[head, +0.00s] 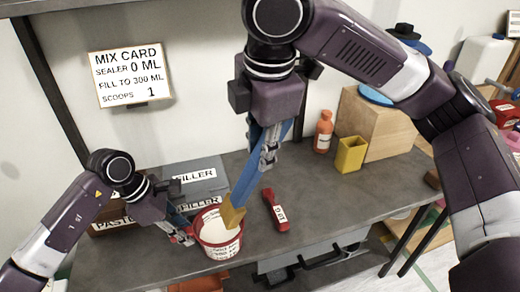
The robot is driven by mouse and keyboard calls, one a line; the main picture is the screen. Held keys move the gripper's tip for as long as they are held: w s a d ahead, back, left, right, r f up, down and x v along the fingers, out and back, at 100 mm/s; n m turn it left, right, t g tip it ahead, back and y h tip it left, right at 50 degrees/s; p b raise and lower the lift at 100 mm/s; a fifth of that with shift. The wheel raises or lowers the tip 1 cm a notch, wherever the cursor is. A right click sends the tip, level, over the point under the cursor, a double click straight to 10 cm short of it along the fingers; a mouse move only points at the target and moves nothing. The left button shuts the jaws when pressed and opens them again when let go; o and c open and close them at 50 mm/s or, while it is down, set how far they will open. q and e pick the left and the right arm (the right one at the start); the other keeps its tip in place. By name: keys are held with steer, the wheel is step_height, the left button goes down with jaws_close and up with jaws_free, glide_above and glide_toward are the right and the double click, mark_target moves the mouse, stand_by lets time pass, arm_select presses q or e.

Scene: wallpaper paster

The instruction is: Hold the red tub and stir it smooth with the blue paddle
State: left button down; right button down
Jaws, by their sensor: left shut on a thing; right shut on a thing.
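The red tub (208,249) stands on the grey workbench, with a white label on its side and pale paste inside. My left gripper (187,236) is at the tub's left side, shut on its rim or wall; the exact contact is small in view. My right gripper (266,160) is above and to the right of the tub, shut on the blue paddle (247,181). The paddle tilts down to the left. Its tan lower end (232,217) is at the tub's mouth, over the paste; how deep it reaches is unclear.
A red scoop (275,210) lies right of the tub. Grey filler boxes (205,172) stand behind it. An orange bottle (324,132), a yellow cup (350,154) and a wooden box (385,130) stand at the back right. A mix card (130,74) hangs on the wall. Bench right of the scoop is clear.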

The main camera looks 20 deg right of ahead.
arm_select(q)
steer(key=shift+f, duration=0.1)
arm_select(e)
steer(key=shift+r, duration=2.5)
arm_select(q)
steer(key=c, duration=1.6)
jaws_free()
arm_select(e)
steer(key=shift+w, duration=0.1)
arm_select(q)
steer(key=shift+w, duration=0.1)
steer(key=v, duration=1.2)
